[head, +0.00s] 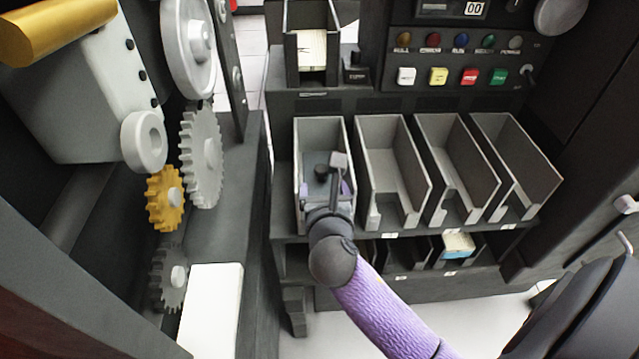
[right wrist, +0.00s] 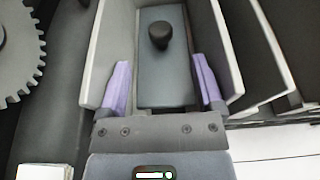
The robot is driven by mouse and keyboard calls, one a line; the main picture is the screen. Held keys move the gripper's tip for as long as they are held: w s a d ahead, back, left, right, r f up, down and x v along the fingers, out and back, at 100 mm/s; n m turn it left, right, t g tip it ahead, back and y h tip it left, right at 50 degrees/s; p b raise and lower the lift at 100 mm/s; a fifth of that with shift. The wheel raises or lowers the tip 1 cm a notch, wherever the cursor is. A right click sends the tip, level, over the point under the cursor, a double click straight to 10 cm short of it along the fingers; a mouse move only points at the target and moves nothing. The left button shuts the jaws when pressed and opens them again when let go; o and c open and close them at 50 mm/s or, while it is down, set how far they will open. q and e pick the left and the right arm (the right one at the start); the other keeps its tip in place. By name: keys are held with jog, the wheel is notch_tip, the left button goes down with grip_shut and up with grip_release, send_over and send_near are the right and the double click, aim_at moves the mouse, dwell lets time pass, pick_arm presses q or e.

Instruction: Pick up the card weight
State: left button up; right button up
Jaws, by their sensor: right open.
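The card weight is a flat grey plate with a round black knob (right wrist: 161,55). It lies inside the leftmost grey bin (head: 320,126), and its knob also shows in the head view (head: 321,171). My right gripper (right wrist: 160,85) reaches down into that bin from the front. Its two purple fingers are open, one on each side of the plate, with the plate's near end between them; I cannot tell whether they touch it. The gripper and wrist hide part of the plate in the head view. My left gripper is not in view.
Three more grey bins (head: 392,150) stand to the right and look empty. A card stack (head: 458,244) sits on the shelf below. A hopper with cards (head: 312,50) stands behind. Gears (head: 201,155) on a machine stand at left. A button panel (head: 460,60) is at the back.

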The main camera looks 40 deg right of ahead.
aim_at(322, 173)
jog(key=b+x, duration=0.1)
jog(key=x, duration=0.1)
jog(key=b+x, duration=0.1)
jog(key=x, duration=0.2)
jog(key=shift+w+f+b, duration=0.1)
jog(key=shift+f+b, duration=0.2)
jog(key=shift+b, duration=0.1)
jog(key=shift+w+d, duration=0.35)
jog(key=shift+w, duration=0.05)
jog(key=shift+r, duration=0.15)
jog(key=shift+c, duration=0.5)
jog(key=c, duration=0.7)
grip_shut()
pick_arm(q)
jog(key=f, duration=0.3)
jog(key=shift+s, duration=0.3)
